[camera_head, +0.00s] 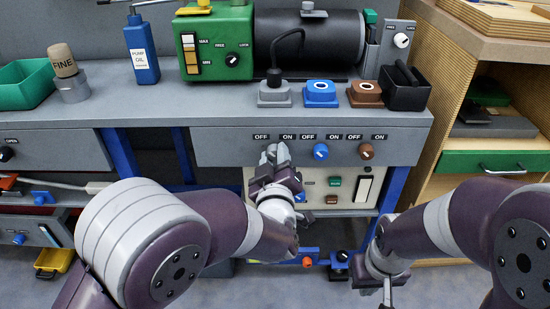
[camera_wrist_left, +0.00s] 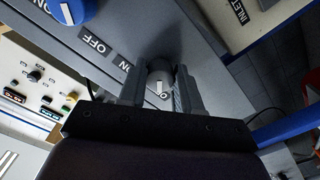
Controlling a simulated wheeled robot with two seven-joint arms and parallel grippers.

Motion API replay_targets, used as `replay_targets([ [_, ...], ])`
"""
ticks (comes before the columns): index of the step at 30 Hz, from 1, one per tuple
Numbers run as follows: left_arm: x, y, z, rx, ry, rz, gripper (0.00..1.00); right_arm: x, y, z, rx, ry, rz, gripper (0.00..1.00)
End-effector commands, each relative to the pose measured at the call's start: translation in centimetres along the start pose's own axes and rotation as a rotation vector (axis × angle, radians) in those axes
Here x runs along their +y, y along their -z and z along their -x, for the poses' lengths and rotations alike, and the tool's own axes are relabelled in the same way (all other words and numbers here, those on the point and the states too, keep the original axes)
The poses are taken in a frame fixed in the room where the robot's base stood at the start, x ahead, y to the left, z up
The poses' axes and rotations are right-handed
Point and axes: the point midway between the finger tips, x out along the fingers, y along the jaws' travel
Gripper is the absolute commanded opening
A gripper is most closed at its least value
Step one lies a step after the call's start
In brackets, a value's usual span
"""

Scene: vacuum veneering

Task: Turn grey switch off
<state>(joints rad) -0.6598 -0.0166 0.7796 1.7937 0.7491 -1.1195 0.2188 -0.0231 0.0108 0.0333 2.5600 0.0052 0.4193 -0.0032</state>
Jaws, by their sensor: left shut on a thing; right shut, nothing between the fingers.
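The grey switch (camera_wrist_left: 160,76) is a round knob on the front panel of the bench. In the left wrist view it sits between the two fingers of my left gripper (camera_wrist_left: 160,92), which is shut on it. A white mark shows on the knob; I cannot tell for sure which label it points to. In the head view my left gripper (camera_head: 272,155) reaches up to the panel under the left OFF and ON labels and mostly hides the knob. My right gripper (camera_head: 387,292) hangs low at the right, shut and empty, away from the panel.
A blue knob (camera_head: 320,152) and a brown knob (camera_head: 366,151) sit on the panel to the right. Above are grey, blue and brown sockets (camera_head: 320,94) and a green pump (camera_head: 216,45). A control box (camera_head: 345,185) stands below the bench.

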Motion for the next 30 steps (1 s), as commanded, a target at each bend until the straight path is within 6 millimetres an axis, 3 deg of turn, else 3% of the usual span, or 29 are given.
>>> replay_targets([
  [8,-0.1,-0.1,0.0,-0.003,0.001,0.0,0.03,0.0,0.0,0.0,0.0,0.0,0.0,0.0],
  [9,-0.1,-0.1,0.0,-0.003,0.001,0.0,0.46,0.0,0.0,0.0,0.0,0.0,0.0,0.0],
  [10,-0.1,-0.1,0.0,-0.002,0.001,0.0,0.56,0.0,0.0,0.0,0.0,0.0,0.0,0.0],
  [11,-0.1,-0.1,0.0,-0.002,0.001,0.0,0.59,0.0,0.0,0.0,0.0,0.0,0.0,0.0],
  [22,0.1,0.1,0.8,-0.002,-0.001,-0.001,0.59,0.0,0.1,0.5,0.0,0.0,0.0,0.0],
  [26,0.3,0.3,3.1,-0.005,-0.002,-0.003,0.59,0.0,0.2,1.7,0.0,0.0,0.0,0.0],
  [30,0.5,0.4,7.0,-0.006,-0.003,-0.003,0.59,0.0,0.4,3.3,0.0,0.0,0.0,0.0],
])
